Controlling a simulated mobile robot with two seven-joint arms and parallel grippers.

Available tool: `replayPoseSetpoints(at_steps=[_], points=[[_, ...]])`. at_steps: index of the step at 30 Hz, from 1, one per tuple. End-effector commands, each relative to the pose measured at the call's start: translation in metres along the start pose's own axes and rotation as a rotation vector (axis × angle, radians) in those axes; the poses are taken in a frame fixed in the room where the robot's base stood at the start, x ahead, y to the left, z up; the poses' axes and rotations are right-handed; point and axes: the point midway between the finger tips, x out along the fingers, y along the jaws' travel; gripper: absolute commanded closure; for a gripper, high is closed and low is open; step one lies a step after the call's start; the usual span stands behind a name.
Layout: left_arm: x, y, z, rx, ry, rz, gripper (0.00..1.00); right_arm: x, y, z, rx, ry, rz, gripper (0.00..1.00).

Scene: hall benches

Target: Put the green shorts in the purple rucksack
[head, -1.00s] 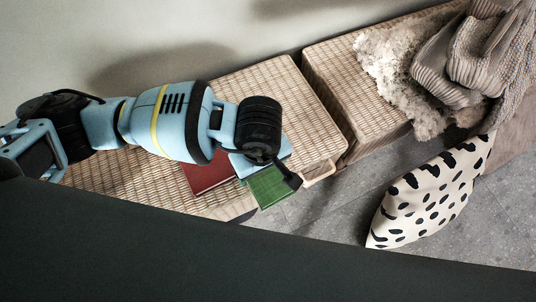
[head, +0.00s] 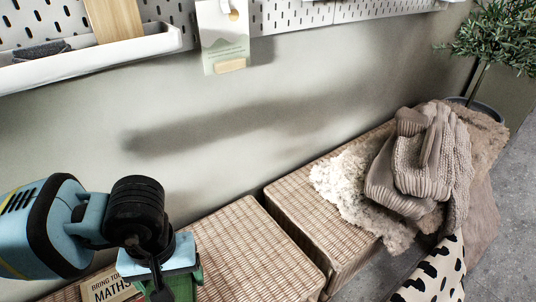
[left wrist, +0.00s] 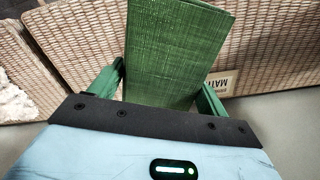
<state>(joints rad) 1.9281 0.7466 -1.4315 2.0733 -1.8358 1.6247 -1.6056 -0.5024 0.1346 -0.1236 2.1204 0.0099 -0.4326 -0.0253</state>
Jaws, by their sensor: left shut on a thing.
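The green shorts (left wrist: 178,50) show in the left wrist view as a flat, folded green rectangle with a woven look. My left gripper (left wrist: 160,88) is shut on them, with a green finger at either side. In the head view my left gripper (head: 172,284) is at the lower left, above the wicker bench; the shorts there are mostly hidden below it and cut by the frame's edge. The purple rucksack is not in view. My right gripper is not in view.
Wicker benches (head: 233,245) run along the wall, with a label reading MATHS (head: 108,287) beside my gripper. A shaggy throw (head: 345,190) and knitted grey-brown things (head: 415,165) lie to the right. A spotted cushion (head: 435,275) is below, and a shelf (head: 90,62) hangs above.

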Motion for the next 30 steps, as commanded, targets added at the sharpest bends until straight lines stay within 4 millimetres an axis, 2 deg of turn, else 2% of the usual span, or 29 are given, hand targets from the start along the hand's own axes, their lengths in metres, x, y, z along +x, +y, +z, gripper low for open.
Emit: replayPoseSetpoints(at_steps=[3, 9, 20, 30], points=[[-0.027, -0.02, -0.006, 0.089, 0.005, 0.007, 0.46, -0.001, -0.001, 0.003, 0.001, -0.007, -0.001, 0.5], [-0.063, -0.047, -0.006, 0.228, 0.007, 0.018, 0.46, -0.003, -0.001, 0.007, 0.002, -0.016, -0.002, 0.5], [-0.099, -0.049, 0.011, 0.232, 0.005, 0.019, 0.46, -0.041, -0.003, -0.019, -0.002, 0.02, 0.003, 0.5], [-0.141, -0.055, 0.03, 0.231, 0.007, 0.019, 0.46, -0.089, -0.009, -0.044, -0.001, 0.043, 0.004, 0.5]])
